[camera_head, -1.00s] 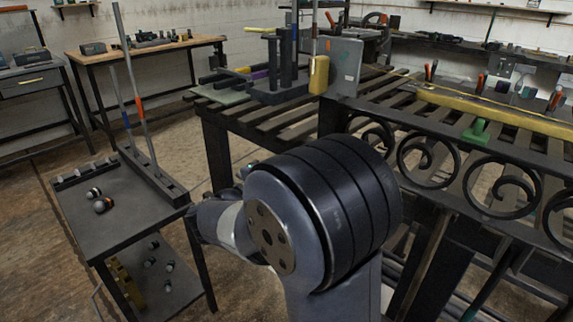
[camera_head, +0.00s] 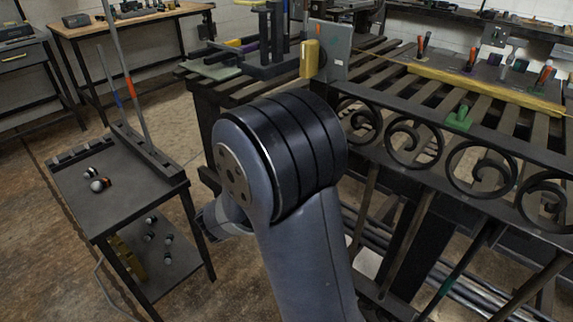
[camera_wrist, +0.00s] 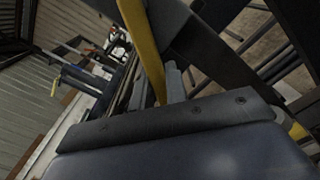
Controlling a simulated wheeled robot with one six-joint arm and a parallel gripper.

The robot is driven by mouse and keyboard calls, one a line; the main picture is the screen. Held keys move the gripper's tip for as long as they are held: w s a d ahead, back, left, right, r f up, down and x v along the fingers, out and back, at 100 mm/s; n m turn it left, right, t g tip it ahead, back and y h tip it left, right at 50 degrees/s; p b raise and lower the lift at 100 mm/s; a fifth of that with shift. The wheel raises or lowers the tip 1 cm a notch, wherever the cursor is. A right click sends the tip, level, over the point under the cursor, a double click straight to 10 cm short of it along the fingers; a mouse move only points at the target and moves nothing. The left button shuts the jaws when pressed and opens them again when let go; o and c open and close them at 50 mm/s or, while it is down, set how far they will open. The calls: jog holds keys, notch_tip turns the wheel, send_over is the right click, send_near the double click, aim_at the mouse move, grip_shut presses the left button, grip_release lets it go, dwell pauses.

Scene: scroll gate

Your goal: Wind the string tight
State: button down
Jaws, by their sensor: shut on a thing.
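In the wrist view, my gripper (camera_wrist: 172,88) shows only in part, as a short grey piece beyond a dark bolted plate. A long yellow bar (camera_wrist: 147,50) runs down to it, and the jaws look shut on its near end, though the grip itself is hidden. In the head view, my arm's large dark joint fills the middle, and my gripper is hidden behind it. A green T-shaped piece (camera_head: 460,118) sits at the near edge of the slatted bench (camera_head: 385,112). A yellow block (camera_head: 309,58) stands by a grey upright plate (camera_head: 333,50).
Black scrollwork (camera_head: 415,142) runs along the bench's front. A long yellow strip (camera_head: 485,91) lies on the bench, with several tools behind it. A dark two-level cart (camera_head: 125,205) holds small round pieces and tall rods at the left. Bare floor lies between cart and bench.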

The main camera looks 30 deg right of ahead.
dwell(0.4)
jog(key=c, duration=1.4)
grip_release()
jog(key=shift+f, duration=0.1)
